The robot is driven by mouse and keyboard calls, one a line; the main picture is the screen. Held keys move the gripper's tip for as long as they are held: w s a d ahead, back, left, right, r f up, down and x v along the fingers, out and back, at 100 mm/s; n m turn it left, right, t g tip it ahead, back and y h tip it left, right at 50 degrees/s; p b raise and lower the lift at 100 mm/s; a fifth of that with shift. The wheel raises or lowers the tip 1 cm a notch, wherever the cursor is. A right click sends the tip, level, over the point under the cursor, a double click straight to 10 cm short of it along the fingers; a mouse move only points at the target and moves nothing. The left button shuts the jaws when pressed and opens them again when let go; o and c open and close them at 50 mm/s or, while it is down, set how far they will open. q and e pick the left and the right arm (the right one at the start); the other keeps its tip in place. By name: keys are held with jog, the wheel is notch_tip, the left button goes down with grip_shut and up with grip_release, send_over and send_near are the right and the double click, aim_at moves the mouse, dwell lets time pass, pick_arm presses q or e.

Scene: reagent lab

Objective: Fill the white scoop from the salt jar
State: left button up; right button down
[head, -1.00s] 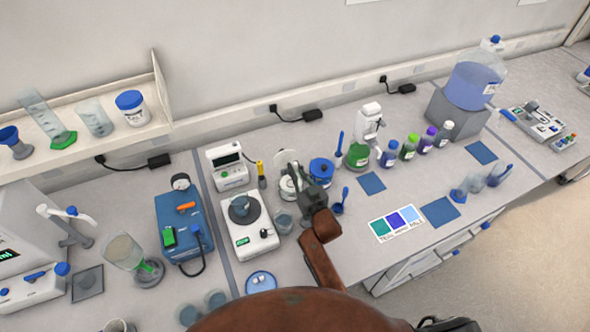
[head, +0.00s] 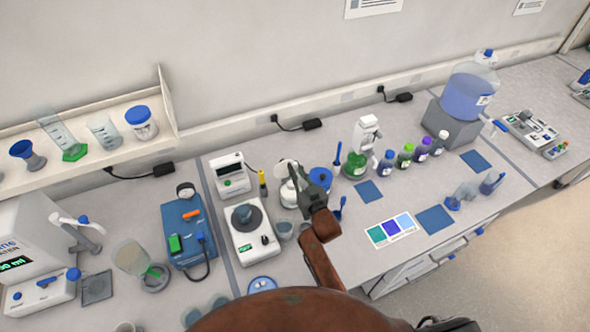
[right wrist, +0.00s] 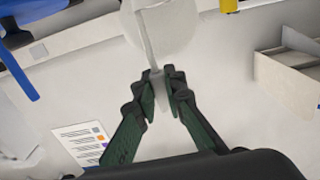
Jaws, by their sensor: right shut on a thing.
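My right gripper (head: 306,192) is shut on the handle of the white scoop (head: 287,168). In the right wrist view the gripper (right wrist: 162,88) pinches the handle, and the pale scoop bowl (right wrist: 163,30) is beyond the fingertips, cut by the top edge. In the head view the scoop bowl shows just above the pale salt jar (head: 289,195), which stands left of the gripper and is partly hidden by it. I cannot tell whether the scoop holds salt. My left gripper is not in view.
A balance (head: 250,229) stands left of the jar. A blue lid (head: 320,180) is close behind the gripper. A green-filled bottle (head: 355,165) and several small bottles stand to the right.

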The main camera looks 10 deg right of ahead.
jog(key=shift+r+p, duration=1.2)
jog(key=shift+r, duration=0.25)
